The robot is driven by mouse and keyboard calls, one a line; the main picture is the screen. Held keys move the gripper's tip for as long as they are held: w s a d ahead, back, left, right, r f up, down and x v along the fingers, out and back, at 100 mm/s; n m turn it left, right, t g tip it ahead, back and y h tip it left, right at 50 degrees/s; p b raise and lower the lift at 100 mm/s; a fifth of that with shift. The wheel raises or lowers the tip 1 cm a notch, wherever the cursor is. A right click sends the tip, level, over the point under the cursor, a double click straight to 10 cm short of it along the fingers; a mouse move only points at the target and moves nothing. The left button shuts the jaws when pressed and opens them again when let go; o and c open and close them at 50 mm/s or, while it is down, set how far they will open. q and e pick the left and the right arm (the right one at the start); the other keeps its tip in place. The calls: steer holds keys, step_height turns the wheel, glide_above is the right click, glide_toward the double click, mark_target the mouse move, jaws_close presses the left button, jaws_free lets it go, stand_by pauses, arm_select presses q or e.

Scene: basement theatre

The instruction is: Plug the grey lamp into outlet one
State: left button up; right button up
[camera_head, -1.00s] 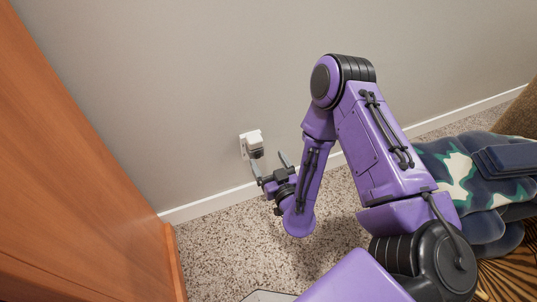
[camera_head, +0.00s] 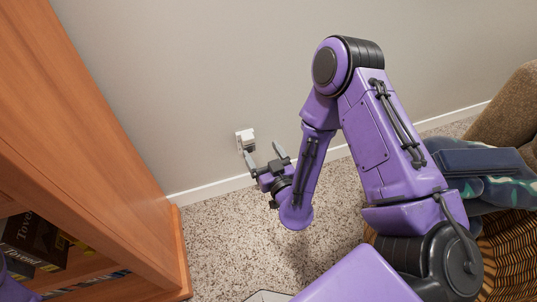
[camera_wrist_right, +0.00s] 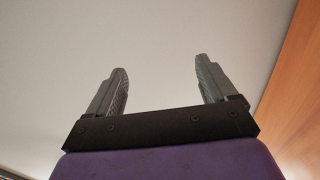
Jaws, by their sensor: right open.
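A white outlet plate (camera_head: 239,142) is on the grey wall, low above the baseboard. A white block, which looks like a plug or adapter (camera_head: 248,134), juts out from it; I cannot tell whose it is. My right gripper (camera_head: 262,148) is open just below and right of the block, fingers pointing toward the wall. One fingertip is near or overlaps the block's lower edge; contact cannot be told. The wrist view shows the open, empty fingers (camera_wrist_right: 163,78) against the bare wall. No grey lamp or cord can be made out. My left gripper is not in view.
A wooden shelf unit (camera_head: 105,150) with boxes (camera_head: 32,243) stands on the left. A wicker basket (camera_head: 510,255) holding dark blue and green cloth (camera_head: 490,165) is at the right, beside a brown upholstered piece (camera_head: 510,115). Speckled carpet (camera_head: 225,235) between them is clear.

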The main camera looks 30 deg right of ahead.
arm_select(q)
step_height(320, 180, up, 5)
steer(key=p, duration=0.4)
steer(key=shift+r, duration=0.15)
arm_select(e)
step_height(320, 180, up, 6)
steer(key=a, duration=0.1)
steer(key=shift+a+r+y, duration=0.2)
steer(key=shift+a+y, duration=0.1)
steer(key=shift+a, duration=0.1)
steer(key=shift+w, duration=0.1)
